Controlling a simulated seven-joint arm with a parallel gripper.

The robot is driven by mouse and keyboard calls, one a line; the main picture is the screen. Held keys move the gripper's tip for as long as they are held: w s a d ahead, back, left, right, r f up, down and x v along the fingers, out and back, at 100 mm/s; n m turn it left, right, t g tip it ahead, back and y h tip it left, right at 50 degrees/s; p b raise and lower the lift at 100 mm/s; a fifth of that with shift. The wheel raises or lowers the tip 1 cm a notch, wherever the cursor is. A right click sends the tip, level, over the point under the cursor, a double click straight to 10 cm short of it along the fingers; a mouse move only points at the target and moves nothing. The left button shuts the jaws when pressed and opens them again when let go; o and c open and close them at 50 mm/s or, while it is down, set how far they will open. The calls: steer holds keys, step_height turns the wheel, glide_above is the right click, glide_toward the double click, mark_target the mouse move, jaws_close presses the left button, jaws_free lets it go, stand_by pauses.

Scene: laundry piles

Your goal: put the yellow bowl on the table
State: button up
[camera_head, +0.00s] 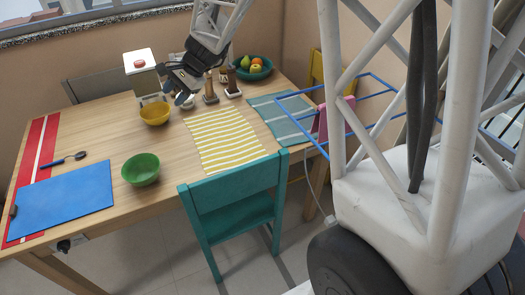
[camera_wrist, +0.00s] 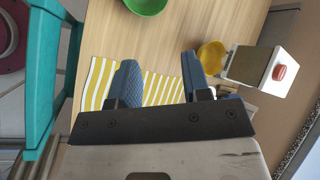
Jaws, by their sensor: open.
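The yellow bowl (camera_head: 155,113) stands upright on the wooden table (camera_head: 105,137), toward its back edge and in front of a white box-shaped thing. It also shows in the wrist view (camera_wrist: 211,56), beyond the right fingertip and apart from it. My gripper (camera_head: 178,92) is above the back part of the table, a little to the right of the bowl. In the wrist view my gripper (camera_wrist: 160,75) has its two blue fingers wide apart with nothing between them.
A green bowl (camera_head: 141,169) and a blue mat (camera_head: 63,198) are at the front left. A yellow-striped cloth (camera_head: 222,140) lies mid-table. A white box with a red top knob (camera_head: 139,62) and a teal fruit bowl (camera_head: 252,70) stand behind. A teal chair (camera_head: 238,202) is at the front.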

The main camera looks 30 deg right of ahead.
steer(key=s+d+r+n+h, duration=0.2)
steer(key=s+d+n, duration=0.1)
steer(key=s, duration=0.9)
steer(key=s+d+r+n+h, duration=0.2)
steer(key=s+d+n+h, duration=0.1)
steer(key=s, duration=1)
steer(key=s+d+r+n+h, duration=0.1)
steer(key=s+d+n+h, duration=0.1)
steer(key=s, duration=1.1)
steer(key=d+n, duration=0.1)
steer(key=n, duration=0.1)
steer(key=shift+d+r+n+h, duration=0.3)
steer(key=shift+d+r+h, duration=0.05)
steer(key=shift+r+h, duration=0.05)
